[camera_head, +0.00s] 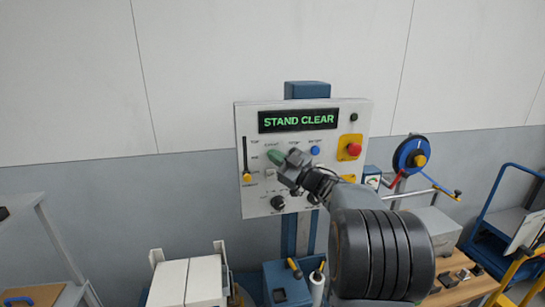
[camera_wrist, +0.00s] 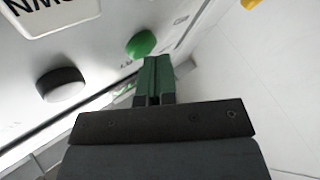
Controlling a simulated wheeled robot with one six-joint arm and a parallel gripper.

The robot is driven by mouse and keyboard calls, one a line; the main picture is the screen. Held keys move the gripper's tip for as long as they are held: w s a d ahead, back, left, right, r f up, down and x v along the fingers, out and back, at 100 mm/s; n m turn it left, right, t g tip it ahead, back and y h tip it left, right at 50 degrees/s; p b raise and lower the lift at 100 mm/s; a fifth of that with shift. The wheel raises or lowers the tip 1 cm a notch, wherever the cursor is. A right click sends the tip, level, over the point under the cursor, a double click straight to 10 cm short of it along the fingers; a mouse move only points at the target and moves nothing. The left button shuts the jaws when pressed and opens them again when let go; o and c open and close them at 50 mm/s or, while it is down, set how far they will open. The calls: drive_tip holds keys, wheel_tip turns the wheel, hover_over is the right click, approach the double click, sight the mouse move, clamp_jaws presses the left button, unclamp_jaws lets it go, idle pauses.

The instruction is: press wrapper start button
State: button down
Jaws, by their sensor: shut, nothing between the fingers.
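The control panel (camera_head: 305,180) stands upright against the wall, with a lit green display (camera_head: 298,120) reading STAND CLEAR. In the wrist view a round green button (camera_wrist: 141,43) sticks out of the panel, just beyond and slightly left of my fingertips. My gripper (camera_wrist: 157,62) is shut and empty, its two green fingers together. In the head view my gripper (camera_head: 281,160) is at the left-centre of the panel and covers part of its controls. I cannot tell whether the fingertips touch the green button.
A black button (camera_wrist: 62,85) sits left of the green one in the wrist view. The panel also carries a blue button (camera_head: 315,150), a red mushroom button (camera_head: 354,149) on yellow, a yellow slider (camera_head: 247,177) and a black knob (camera_head: 278,202). A strap reel (camera_head: 404,160) stands right.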

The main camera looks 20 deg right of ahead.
drive_tip(key=shift+s+a+b, duration=0.15)
drive_tip(key=shift+s+b, duration=0.15)
drive_tip(key=shift+s, duration=0.35)
drive_tip(key=shift+s, duration=0.1)
